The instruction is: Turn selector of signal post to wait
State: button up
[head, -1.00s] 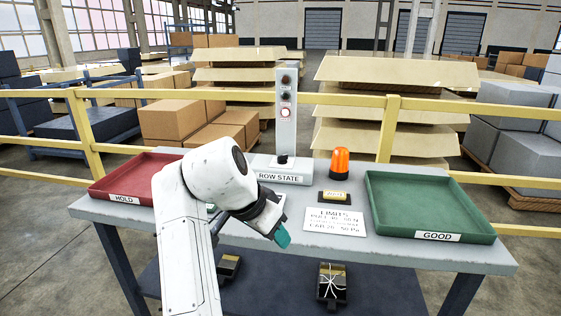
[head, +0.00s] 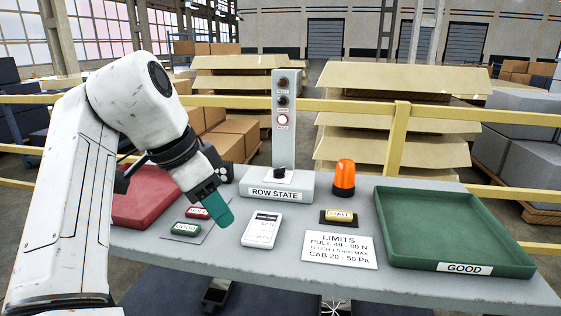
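The signal post (head: 284,130) stands upright at the back middle of the table, with a base labelled ROW STATE. Three round lamps run up its face; the lowest (head: 282,120) shows a bright ring, and the upper two look dark. The black selector knob (head: 280,171) sits on top of the base in front of the post; its pointing direction is too small to tell. My gripper (head: 218,207) is left of and nearer than the post, over the table, with teal fingertips pointing down and right. It is apart from the selector. Whether its fingers are parted does not show.
A white handheld meter (head: 262,230), a yellow-topped button (head: 339,215) and an orange beacon (head: 344,178) stand near the post. A limits card (head: 340,248) lies in front. The green GOOD tray (head: 470,268) is right; a red tray (head: 140,200) is partly behind my arm.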

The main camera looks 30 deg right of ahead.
aim_at(278, 173)
jog(key=i+l, duration=0.25)
jog(key=l, duration=0.15)
jog(key=i+l, duration=0.55)
jog(key=l, duration=0.25)
